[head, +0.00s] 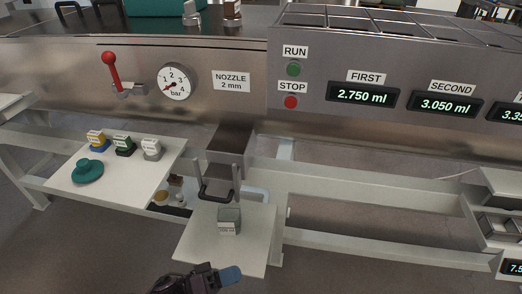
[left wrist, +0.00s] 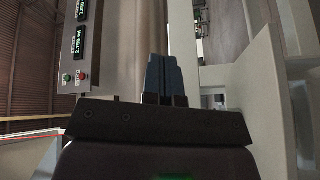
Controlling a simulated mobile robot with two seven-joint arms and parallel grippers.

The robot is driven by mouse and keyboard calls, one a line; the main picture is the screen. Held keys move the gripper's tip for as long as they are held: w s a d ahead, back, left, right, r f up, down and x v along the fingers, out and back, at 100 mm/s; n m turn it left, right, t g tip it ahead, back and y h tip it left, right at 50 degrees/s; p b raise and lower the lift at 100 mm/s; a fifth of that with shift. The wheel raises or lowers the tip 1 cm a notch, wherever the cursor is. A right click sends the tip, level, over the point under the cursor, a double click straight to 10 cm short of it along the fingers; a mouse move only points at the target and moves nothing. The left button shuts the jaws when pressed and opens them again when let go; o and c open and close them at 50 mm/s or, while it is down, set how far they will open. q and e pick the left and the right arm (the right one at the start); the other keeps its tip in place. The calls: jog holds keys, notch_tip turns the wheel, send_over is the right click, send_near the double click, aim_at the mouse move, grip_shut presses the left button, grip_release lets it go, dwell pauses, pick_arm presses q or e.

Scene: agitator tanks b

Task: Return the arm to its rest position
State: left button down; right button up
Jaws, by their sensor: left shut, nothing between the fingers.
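My left gripper (head: 230,275) shows at the bottom of the head view, below the small white shelf (head: 205,250). Its dark arm comes in from the bottom edge. In the left wrist view its blue fingers (left wrist: 166,76) are together with nothing between them. It is apart from the grey-green block (head: 229,219) standing on the small shelf. My right gripper is in neither view.
A left shelf (head: 70,190) holds a teal hat-shaped piece (head: 88,171) and several small labelled blocks. A red lever (head: 110,68), a gauge (head: 174,81) and RUN/STOP buttons (head: 291,102) are on the panel.

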pick_arm(q)
jog(key=s+a+r+n+t+y+p, duration=0.3)
jog(key=s+a+r+t+y+p, duration=0.3)
jog(key=a+r+t+y, duration=0.35)
jog(key=s+a+m+g+y+p, duration=0.1)
jog(key=s+a+g+y+p, duration=0.1)
jog(key=s+a+y, duration=0.2)
jog(key=s+a+r+m+g+y+p, duration=0.1)
jog(key=s+a+y, duration=0.4)
jog(key=s, duration=0.6)
jog(key=shift+a+r+g+p, duration=0.25)
jog(key=shift+a+g+p, duration=0.35)
jog(key=shift+a, duration=0.25)
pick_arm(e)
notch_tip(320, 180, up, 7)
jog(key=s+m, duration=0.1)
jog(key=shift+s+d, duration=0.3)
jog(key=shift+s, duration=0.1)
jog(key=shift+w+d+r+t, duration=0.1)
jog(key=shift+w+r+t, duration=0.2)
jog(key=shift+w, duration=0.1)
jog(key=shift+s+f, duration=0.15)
